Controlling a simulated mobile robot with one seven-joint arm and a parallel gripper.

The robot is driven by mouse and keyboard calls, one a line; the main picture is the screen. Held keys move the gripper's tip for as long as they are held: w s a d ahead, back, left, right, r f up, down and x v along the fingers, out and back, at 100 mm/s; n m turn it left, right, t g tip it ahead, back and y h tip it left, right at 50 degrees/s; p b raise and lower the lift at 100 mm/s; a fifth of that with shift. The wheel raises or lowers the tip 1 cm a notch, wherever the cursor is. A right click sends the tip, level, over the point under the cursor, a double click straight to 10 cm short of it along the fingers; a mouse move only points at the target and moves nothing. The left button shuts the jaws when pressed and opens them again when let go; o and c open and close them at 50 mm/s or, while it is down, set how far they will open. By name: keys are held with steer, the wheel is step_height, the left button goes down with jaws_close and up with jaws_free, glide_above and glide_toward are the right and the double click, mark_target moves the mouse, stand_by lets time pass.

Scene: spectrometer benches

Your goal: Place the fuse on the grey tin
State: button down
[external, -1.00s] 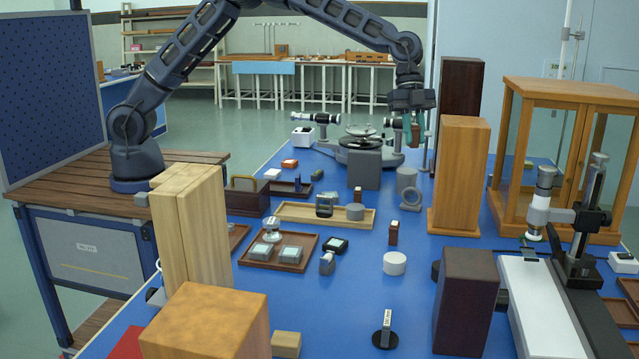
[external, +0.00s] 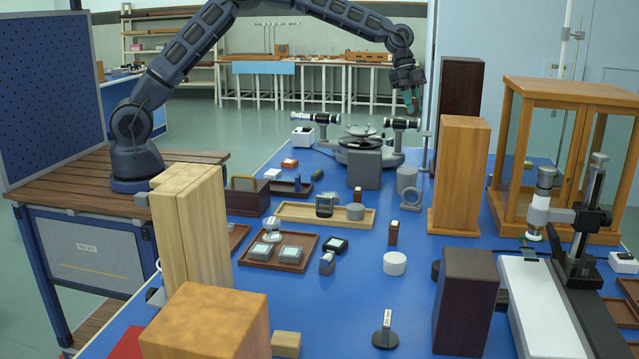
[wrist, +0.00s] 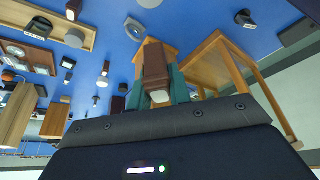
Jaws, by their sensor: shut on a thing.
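My gripper (external: 411,98) is raised in the air above the far right of the blue bench. In the wrist view its teal fingers (wrist: 178,86) are shut on a brown block with a pale end, apparently the fuse (wrist: 155,65). In the external view the held block is barely distinguishable. A short grey round tin (external: 355,212) sits in the pale wooden tray (external: 290,218), well below and left of my gripper; it also shows in the wrist view (wrist: 75,38).
A tall wooden block (external: 460,175), a dark tall block (external: 461,95) and a glass-sided wooden cabinet (external: 510,150) stand at right. A spectrometer (external: 362,150) is at the back. Similar small brown blocks (external: 393,233) stand upright.

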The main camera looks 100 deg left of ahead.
step_height(320, 180, down, 18)
steer(key=shift+r, duration=0.1)
stand_by(0.5)
steer(key=c, duration=1.3)
jaws_free()
steer(key=v, duration=1.1)
steer(key=s+d+r+n+y, duration=0.2)
steer(key=s+d+r, duration=0.7)
steer(key=s+r, duration=0.3)
steer(key=s+d+r+n+y, duration=0.1)
steer(key=s+d+r, duration=0.85)
steer(key=s, duration=0.35)
steer(key=s+d+n, duration=0.2)
steer(key=s+n, duration=0.1)
steer(key=s, duration=1.3)
steer(key=s+d+n+t, duration=0.1)
steer(key=s+d+n, duration=0.1)
steer(key=s, duration=1.5)
steer(key=shift+s+d+f+n, duration=0.3)
steer(key=shift+f+n, duration=0.2)
